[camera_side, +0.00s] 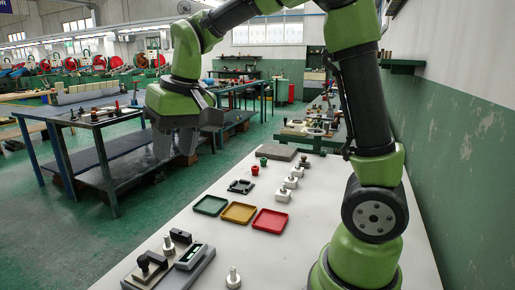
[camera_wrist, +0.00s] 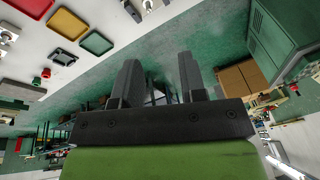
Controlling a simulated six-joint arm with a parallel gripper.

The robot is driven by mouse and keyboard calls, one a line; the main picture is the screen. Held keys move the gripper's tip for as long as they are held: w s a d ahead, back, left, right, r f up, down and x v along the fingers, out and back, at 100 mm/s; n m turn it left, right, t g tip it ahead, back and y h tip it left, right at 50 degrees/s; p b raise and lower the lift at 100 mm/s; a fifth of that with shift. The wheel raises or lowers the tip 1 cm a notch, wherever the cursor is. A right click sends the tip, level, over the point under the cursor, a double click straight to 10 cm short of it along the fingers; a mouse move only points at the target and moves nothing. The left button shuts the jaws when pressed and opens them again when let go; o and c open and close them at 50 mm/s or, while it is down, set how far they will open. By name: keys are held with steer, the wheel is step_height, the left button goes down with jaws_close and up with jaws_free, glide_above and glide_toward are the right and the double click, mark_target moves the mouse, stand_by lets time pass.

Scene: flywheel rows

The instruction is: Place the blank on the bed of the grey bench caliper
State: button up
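A bench caliper (camera_side: 196,257) with a grey body, a small display and a black handle lies at the front left of the white bench. Its bed looks empty, but it is small in the picture. A silver piece with a round base and stem (camera_side: 233,278) stands to its right; I cannot tell whether this is the blank. My gripper (camera_side: 175,150) hangs high beyond the bench's left edge, over the floor, fingers down, well away from the caliper. In the wrist view my gripper (camera_wrist: 158,75) shows two separated grey fingers with nothing visibly held between them.
Green (camera_side: 210,205), yellow (camera_side: 239,212) and red (camera_side: 270,221) trays lie empty mid-bench. Behind them are a black frame (camera_side: 241,186), a red knob (camera_side: 255,170) and several white blocks (camera_side: 283,195) with silver tops. A green wall (camera_side: 460,160) stands at the right.

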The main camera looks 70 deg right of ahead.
steer(key=s+a+r+t, duration=0.1)
steer(key=s+t, duration=0.1)
steer(key=s, duration=0.6)
steer(key=s+a+r+t+y, duration=0.1)
steer(key=s+t, duration=0.1)
steer(key=s, duration=0.6)
steer(key=shift+s+a+r, duration=0.15)
steer(key=shift+a+r, duration=0.05)
steer(key=shift+r, duration=0.05)
